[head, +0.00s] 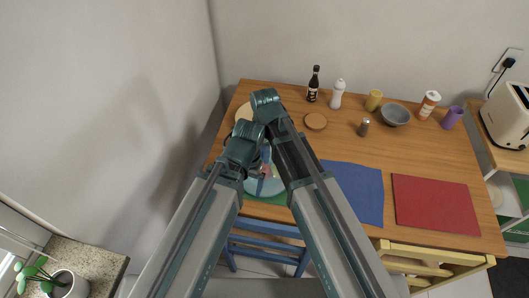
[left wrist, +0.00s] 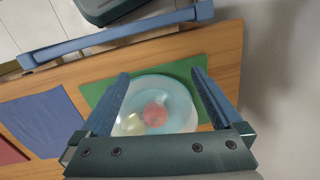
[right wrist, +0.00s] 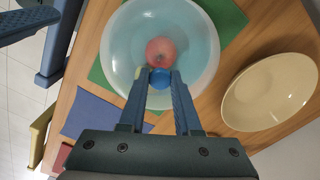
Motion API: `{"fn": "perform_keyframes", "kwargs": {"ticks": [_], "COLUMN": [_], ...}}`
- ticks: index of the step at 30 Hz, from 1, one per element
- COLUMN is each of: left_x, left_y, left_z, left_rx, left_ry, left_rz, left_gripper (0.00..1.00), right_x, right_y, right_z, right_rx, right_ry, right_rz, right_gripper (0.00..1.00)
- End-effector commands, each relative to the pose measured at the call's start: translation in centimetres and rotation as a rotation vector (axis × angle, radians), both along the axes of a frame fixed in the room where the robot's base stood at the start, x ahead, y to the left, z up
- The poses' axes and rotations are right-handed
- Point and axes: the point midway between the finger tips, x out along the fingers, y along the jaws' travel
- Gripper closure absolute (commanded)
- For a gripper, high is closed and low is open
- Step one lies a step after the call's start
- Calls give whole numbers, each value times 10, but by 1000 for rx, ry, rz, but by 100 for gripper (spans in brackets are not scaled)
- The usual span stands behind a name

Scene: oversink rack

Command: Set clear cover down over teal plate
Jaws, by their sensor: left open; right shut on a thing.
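The teal plate (head: 252,187) lies on a green mat (right wrist: 98,72) at the left of the table, mostly behind my arms in the head view. A red apple (right wrist: 160,50) and a yellowish piece (left wrist: 133,124) show on it. The clear cover (left wrist: 183,98) is a see-through bowl shape over the plate. My right gripper (right wrist: 160,74) is shut on its blue knob (right wrist: 160,80). I cannot tell whether the cover's rim touches the plate. My left gripper (left wrist: 162,76) is open and empty, above the plate area in its wrist view.
A cream bowl (right wrist: 268,92) stands close beside the plate. Blue (head: 352,190) and red (head: 436,205) mats lie to the right. Bottles, a grey bowl (head: 395,115) and cups stand along the back. A blue chair (head: 268,245) is at the front edge.

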Motion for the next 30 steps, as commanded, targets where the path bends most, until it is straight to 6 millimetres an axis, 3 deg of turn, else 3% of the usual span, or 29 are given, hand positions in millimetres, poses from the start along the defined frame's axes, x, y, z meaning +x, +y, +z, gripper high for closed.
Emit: {"fn": "perform_keyframes", "kwargs": {"ticks": [5, 6, 11, 23, 30], "left_x": [0, 0, 0, 0, 0], "left_y": [0, 0, 0, 0, 0], "left_z": [-3, -2, -2, 1, 19], "left_rx": [0, 0, 0, 0, 0], "left_ry": [0, 0, 0, 0, 0], "left_rz": [0, 0, 0, 0, 0], "left_gripper": [0, 0, 0, 0, 0], "right_x": [0, 0, 0, 0, 0], "right_y": [0, 0, 0, 0, 0], "right_z": [-3, -2, -2, 1, 19], "right_rx": [0, 0, 0, 0, 0], "right_ry": [0, 0, 0, 0, 0], "right_rz": [0, 0, 0, 0, 0], "right_gripper": [100, 61, 33, 33, 33]}}
